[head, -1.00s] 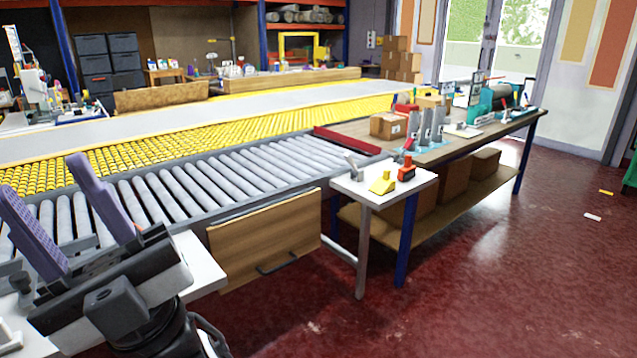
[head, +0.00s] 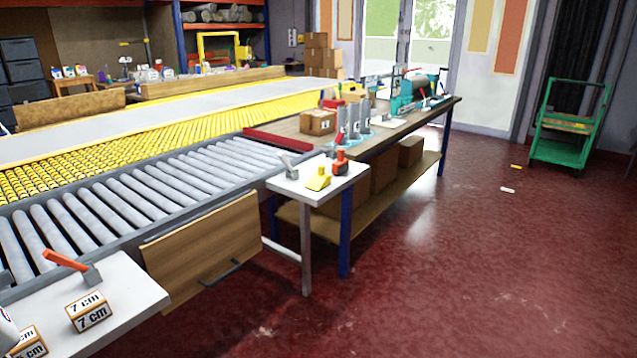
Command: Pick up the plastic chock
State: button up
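A yellow wedge-shaped piece, which looks like the plastic chock (head: 318,180), lies on a small white side table (head: 345,178) at the end of the roller conveyor. A red and black object (head: 340,162) stands close behind it to the right. A grey object with a pale handle (head: 290,168) stands to its left.
A nearer white table (head: 125,290) at lower left holds blocks marked "7 cm" (head: 90,312) and an orange-handled tool (head: 68,261). A wooden drawer front (head: 205,250) is below the conveyor (head: 130,195). The red floor (head: 440,270) is open on the right. A green cart (head: 570,125) stands farther back.

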aim_at(320, 180)
jog(key=i+l+u, duration=0.25)
jog(key=i, duration=0.25)
jog(key=i+l+u, duration=0.3)
jog(key=i+l, duration=0.2)
jog(key=i+l+u, duration=0.25)
jog(key=i+l, duration=0.2)
jog(key=l, duration=0.15)
jog(key=i+l+u, duration=0.3)
jog(key=l, duration=0.3)
jog(key=i, duration=0.1)
